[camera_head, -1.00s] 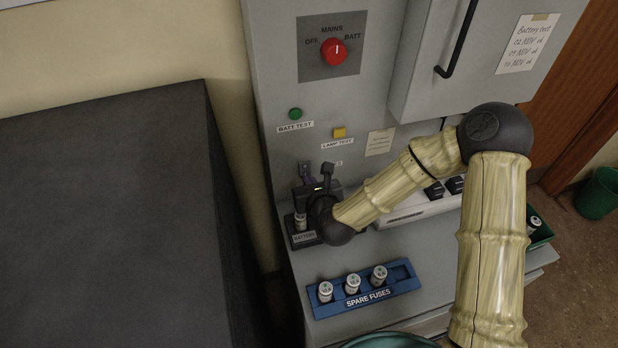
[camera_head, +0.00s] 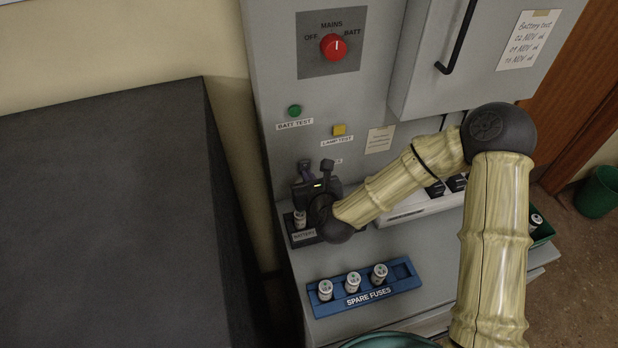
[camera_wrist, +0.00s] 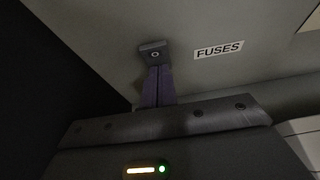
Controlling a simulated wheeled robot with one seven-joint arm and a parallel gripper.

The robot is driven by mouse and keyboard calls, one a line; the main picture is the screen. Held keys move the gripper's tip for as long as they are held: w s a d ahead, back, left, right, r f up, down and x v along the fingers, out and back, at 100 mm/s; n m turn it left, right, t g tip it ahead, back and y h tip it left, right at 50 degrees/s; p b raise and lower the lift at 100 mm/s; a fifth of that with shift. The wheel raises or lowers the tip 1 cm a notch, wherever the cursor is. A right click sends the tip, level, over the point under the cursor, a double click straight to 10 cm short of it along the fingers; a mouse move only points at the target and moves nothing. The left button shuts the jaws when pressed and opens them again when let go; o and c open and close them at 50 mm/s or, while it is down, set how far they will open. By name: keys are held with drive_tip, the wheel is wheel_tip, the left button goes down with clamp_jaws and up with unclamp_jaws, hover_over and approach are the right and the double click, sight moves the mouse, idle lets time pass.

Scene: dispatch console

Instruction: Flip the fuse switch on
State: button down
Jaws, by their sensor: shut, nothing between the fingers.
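The fuse switch (camera_wrist: 153,48) shows in the wrist view as a small dark plate with a round spot, on the grey console panel left of the FUSES label (camera_wrist: 218,49). My gripper's purple fingers (camera_wrist: 155,72) are shut and empty. Their tips overlap the lower edge of the plate; whether they touch it is unclear. They hide any lever below, so I cannot tell its position. In the head view my gripper (camera_head: 305,167) is at the panel below the BATT TEST button, and the switch is mostly hidden behind it.
The red selector knob (camera_head: 333,47) is higher on the panel. A green button (camera_head: 294,111) and yellow button (camera_head: 339,130) sit above my gripper. A battery fuse holder (camera_head: 304,236) is just below it. The blue spare-fuse rack (camera_head: 406,283) lies on the shelf in front.

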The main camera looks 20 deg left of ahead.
drive_tip(key=shift+r, duration=0.6)
drive_tip(key=shift+d+f, duration=0.1)
drive_tip(key=f+v, duration=0.2)
drive_tip(key=v, duration=0.6)
drive_tip(key=shift+v, duration=0.75)
drive_tip(key=shift+p, duration=0.65)
drive_tip(key=p, duration=0.4)
drive_tip(key=shift+s+d, duration=0.35)
